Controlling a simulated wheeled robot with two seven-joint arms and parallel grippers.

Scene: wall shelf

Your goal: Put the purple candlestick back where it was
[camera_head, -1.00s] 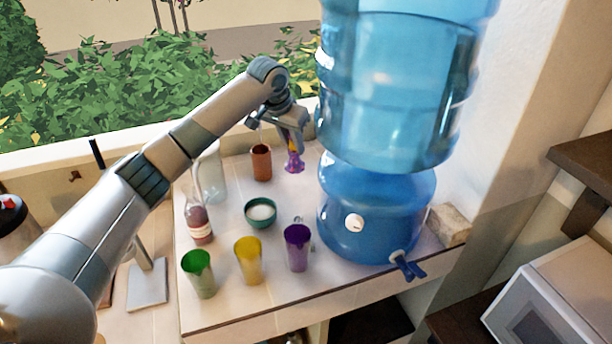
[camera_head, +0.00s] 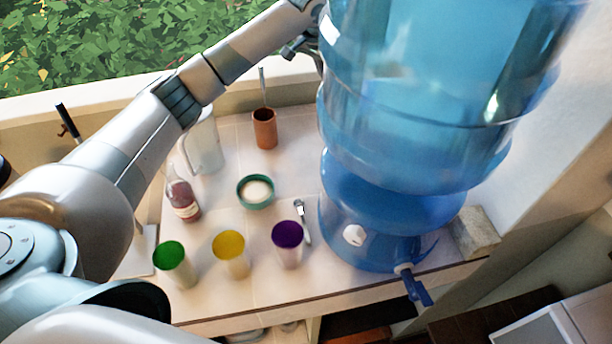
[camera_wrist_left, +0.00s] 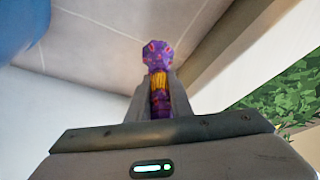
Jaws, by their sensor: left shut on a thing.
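The purple candlestick (camera_wrist_left: 157,58), with pink-red spots and a yellow band, shows in the left wrist view between the fingers of my left gripper (camera_wrist_left: 158,98). The gripper is shut on it, and the fingers cover part of its sides. The candlestick is held in the air, with a pale ceiling or wall surface behind it. In the head view my left wrist is at the top, beside the large blue water bottle (camera_head: 430,90). The bottle hides the fingertips and the candlestick there. My right gripper is not in view.
On the white tabletop (camera_head: 300,285) stand a brown cup (camera_head: 265,130), a clear jug (camera_head: 205,147), a red bottle (camera_head: 184,202), a green bowl (camera_head: 243,203), and green (camera_head: 176,268), yellow (camera_head: 231,258) and purple (camera_head: 288,248) cups. The blue dispenser (camera_head: 375,225) and a stone block (camera_head: 474,232) occupy the right.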

